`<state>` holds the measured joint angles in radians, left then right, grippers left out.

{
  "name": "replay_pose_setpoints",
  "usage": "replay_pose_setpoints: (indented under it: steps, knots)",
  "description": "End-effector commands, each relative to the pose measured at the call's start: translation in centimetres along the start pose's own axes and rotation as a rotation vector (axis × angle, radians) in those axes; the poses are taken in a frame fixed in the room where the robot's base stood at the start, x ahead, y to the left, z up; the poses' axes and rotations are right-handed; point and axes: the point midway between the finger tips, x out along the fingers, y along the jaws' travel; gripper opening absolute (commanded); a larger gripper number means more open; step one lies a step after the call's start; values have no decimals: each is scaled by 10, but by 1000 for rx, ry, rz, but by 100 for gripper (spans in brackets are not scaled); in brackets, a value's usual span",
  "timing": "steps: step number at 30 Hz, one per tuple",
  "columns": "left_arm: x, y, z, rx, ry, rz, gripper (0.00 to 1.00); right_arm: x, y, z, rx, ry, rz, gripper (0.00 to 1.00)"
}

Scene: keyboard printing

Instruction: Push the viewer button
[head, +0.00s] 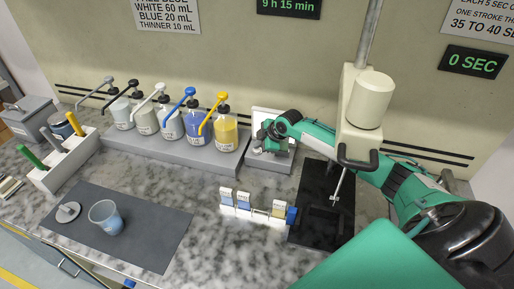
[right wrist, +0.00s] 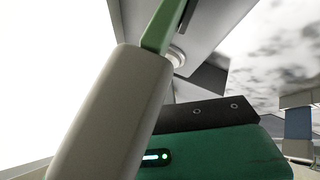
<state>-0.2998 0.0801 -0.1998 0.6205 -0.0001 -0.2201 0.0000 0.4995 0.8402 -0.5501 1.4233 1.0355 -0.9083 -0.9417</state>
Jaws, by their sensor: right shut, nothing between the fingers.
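The viewer (head: 284,158) is a small light-grey stand with a pale upright panel, at the back of the counter in the head view, right of the bottle row. My right gripper (head: 264,136) is in front of it and covers much of its panel. In the right wrist view, a green fingertip on a grey finger (right wrist: 165,25) is beside a small round pale knob, possibly the button (right wrist: 177,57), on a grey surface. I cannot tell whether they touch. The right gripper is shut and empty. My left gripper is not in view.
Several pump bottles (head: 170,124) stand on a grey step left of the viewer. A stirrer (head: 366,100) over a black base (head: 318,226) stands close to my right arm. Small sample cards (head: 244,201) are in front. A cup (head: 105,217) stands on a dark mat (head: 150,240).

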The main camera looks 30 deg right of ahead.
Motion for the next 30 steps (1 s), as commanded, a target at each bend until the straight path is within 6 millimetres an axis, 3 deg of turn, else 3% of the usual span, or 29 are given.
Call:
replay_pose_setpoints:
  steps: [5,21,30]
  knots:
    - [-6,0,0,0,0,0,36,-5,3,-2,0,-2,-1,0]
    - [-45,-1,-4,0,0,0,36,-48,26,-26,0,1,2,0]
    - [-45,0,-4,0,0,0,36,-48,27,-26,0,1,2,0]
